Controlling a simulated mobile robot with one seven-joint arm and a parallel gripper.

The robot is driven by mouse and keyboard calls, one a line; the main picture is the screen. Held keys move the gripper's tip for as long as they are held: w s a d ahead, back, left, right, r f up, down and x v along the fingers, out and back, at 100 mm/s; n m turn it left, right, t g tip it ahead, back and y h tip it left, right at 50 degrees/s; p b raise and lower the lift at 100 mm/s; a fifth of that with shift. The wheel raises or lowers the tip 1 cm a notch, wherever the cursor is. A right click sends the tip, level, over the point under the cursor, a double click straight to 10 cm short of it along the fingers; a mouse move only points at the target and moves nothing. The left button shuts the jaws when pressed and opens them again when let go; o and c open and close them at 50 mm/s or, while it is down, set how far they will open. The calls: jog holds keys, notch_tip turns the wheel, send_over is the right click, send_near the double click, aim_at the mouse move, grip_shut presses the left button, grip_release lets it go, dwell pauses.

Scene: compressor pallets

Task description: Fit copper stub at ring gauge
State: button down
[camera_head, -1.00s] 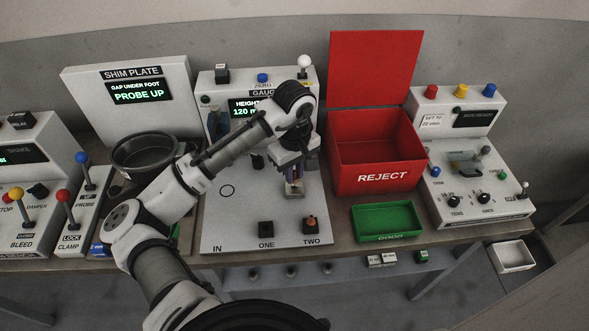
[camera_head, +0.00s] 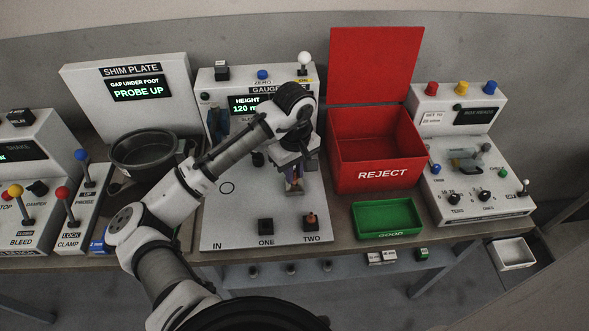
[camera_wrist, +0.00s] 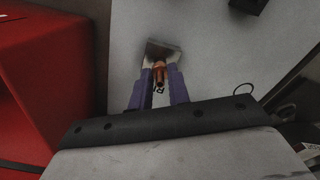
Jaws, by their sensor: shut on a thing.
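My gripper (camera_head: 294,186) is low over the right part of the white gauge plate (camera_head: 230,235). In the wrist view its blue-purple fingers (camera_wrist: 160,80) are shut on a small copper stub (camera_wrist: 160,74). A grey square piece (camera_wrist: 164,49) shows at the fingertips; I cannot tell whether it touches the stub. A copper-coloured piece (camera_head: 310,218) stands in the dark socket marked TWO; the socket marked ONE (camera_head: 265,226) looks empty. A thin dark ring outline (camera_head: 227,188) is on the plate, apart from my gripper. The gauge display (camera_head: 246,105) is partly hidden by my arm.
The open red REJECT box (camera_head: 382,176) stands close to the right of my gripper. A green tray (camera_head: 386,219) is in front of it. A dark round bowl (camera_head: 143,153) is to the left. The plate's front left is clear.

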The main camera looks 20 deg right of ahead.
jog(key=shift+f+b, duration=0.4)
jog(key=shift+f, duration=0.4)
jog(key=c, duration=1.3)
grip_release()
jog(key=shift+o, duration=0.2)
notch_tip(320, 180, up, 14)
jog(key=b, duration=0.1)
jog(key=shift+f, duration=0.1)
